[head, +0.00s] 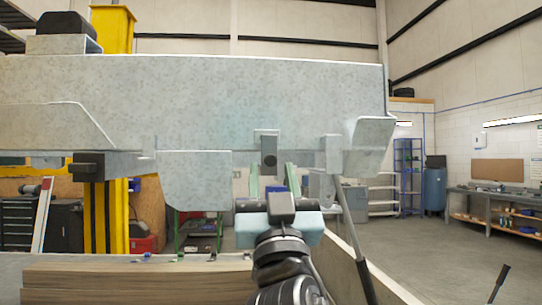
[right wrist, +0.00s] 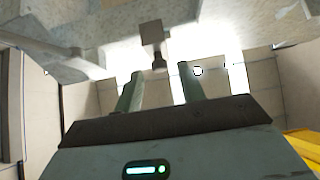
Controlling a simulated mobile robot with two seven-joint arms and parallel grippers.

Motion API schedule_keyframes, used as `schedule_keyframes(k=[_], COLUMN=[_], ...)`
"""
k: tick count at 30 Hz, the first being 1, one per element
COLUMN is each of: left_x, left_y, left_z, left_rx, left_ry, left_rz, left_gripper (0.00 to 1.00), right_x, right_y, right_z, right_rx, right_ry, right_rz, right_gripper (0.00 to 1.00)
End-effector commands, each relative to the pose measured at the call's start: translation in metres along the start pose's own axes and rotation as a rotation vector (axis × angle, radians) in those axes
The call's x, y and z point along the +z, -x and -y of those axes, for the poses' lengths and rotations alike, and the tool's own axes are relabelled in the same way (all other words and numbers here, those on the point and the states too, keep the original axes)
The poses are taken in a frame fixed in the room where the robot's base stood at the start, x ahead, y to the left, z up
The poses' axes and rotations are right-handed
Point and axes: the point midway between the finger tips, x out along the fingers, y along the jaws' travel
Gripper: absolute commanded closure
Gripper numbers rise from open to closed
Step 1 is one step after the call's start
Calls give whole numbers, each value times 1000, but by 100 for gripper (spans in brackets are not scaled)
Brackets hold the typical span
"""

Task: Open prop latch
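The grey galvanized trailer frame (head: 200,95) spans the upper part of the head view. A small bracket with a dark round end, which looks like the prop latch (head: 268,150), hangs at its lower edge. My right gripper (head: 272,172) is below it, pointing up, with its two pale green fingers apart. In the right wrist view the latch (right wrist: 151,33) is a small block with a dark knob, beyond the open fingertips (right wrist: 159,76) and roughly between them. I see no contact, and nothing is held. My left gripper is not in view.
A slanted grey rod (head: 352,235) runs down from the frame just right of my right gripper. A flared end plate (head: 369,145) and a hanging plate (head: 195,180) flank the latch. Wooden boards (head: 140,282) lie lower left. A workbench (head: 500,200) stands far right.

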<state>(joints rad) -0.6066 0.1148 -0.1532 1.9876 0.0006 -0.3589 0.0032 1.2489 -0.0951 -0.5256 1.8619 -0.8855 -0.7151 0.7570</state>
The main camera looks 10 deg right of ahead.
Motion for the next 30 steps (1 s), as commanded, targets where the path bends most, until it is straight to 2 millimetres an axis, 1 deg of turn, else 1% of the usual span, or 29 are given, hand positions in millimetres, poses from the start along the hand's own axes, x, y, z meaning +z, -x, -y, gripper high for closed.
schedule_keyframes(k=[1,3,9,13,20,23,27,29,30], left_x=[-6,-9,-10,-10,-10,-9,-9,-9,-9], left_y=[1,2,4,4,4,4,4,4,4], left_z=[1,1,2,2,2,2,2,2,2], left_rx=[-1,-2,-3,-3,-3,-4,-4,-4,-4], left_ry=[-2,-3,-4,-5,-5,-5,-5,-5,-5], left_rz=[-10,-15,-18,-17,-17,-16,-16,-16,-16], left_gripper=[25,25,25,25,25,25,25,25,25], right_x=[-5,-4,-1,-1,0,0,0,0,0], right_y=[-10,-19,-36,-40,-40,-40,-40,-40,-40], right_z=[0,-1,0,0,-1,0,0,0,-1], right_rx=[0,1,1,1,1,1,1,1,1], right_ry=[3,2,1,0,0,0,0,0,0], right_rz=[-6,-5,-1,0,1,1,1,1,1], right_gripper=[60,60,60,60,60,72,90,98,100])
